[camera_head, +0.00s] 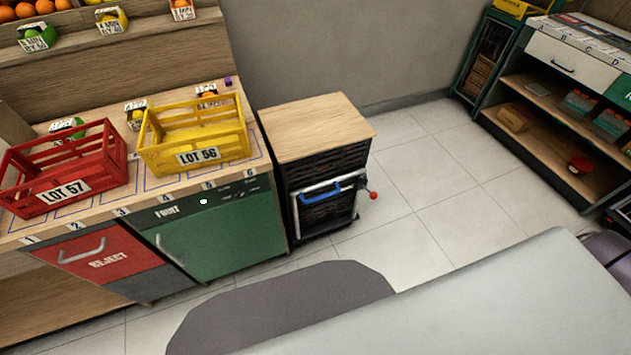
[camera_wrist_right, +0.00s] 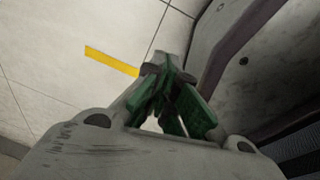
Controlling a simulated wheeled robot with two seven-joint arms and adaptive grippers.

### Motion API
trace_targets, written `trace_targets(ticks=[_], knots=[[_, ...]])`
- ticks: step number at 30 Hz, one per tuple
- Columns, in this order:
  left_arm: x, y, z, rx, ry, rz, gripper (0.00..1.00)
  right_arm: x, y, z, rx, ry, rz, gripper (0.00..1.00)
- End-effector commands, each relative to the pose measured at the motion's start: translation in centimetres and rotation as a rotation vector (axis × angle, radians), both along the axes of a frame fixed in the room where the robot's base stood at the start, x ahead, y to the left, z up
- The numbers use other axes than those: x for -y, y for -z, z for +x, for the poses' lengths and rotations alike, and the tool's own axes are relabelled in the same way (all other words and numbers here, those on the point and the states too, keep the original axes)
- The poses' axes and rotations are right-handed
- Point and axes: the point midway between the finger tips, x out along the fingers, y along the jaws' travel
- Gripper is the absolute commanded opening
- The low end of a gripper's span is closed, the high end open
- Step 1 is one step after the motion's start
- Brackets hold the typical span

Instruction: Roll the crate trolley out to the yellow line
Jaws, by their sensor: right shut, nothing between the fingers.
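The crate trolley (camera_head: 318,208) shows in the head view as a dark slatted unit with a pale metal frame and a blue handle (camera_head: 319,191) on its front. It stands under a wooden top (camera_head: 315,127), at the right end of the counter. A red knob (camera_head: 373,195) sticks out at its right side. The yellow line (camera_wrist_right: 112,61) is a short strip on the tiled floor in the right wrist view. My right gripper (camera_wrist_right: 168,88) is shut and empty above the floor, just right of the strip in that picture. My left gripper is in neither view.
A red crate (camera_head: 65,175) and a yellow crate (camera_head: 195,135) stand on the counter left of the trolley. A green cabinet (camera_head: 225,235) is below. Shelves (camera_head: 560,130) stand at the right.

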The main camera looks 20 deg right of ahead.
Motion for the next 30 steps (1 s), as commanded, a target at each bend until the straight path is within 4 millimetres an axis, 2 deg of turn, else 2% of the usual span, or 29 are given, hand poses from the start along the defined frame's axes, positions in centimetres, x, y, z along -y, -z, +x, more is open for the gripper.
trace_targets(ticks=[10, 13, 17, 19, 23, 30], knots=[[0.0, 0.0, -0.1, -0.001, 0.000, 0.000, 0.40, 0.0, 0.0, -0.1, -0.001, 0.000, 0.000, 0.01], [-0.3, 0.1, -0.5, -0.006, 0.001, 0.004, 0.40, 0.3, 0.1, -0.4, -0.005, -0.001, -0.003, 0.14], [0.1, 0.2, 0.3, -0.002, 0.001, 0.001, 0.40, 0.1, 0.2, 0.5, 0.008, -0.014, -0.004, 0.31], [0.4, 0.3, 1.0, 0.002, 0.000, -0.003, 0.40, 0.0, 0.3, 1.4, 0.022, -0.029, -0.005, 0.37], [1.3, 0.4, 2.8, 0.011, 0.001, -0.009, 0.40, -0.3, 0.4, 3.8, 0.059, -0.069, -0.010, 0.37], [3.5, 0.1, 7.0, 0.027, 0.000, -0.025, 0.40, -0.7, -0.1, 9.7, 0.157, -0.184, -0.037, 0.37]])
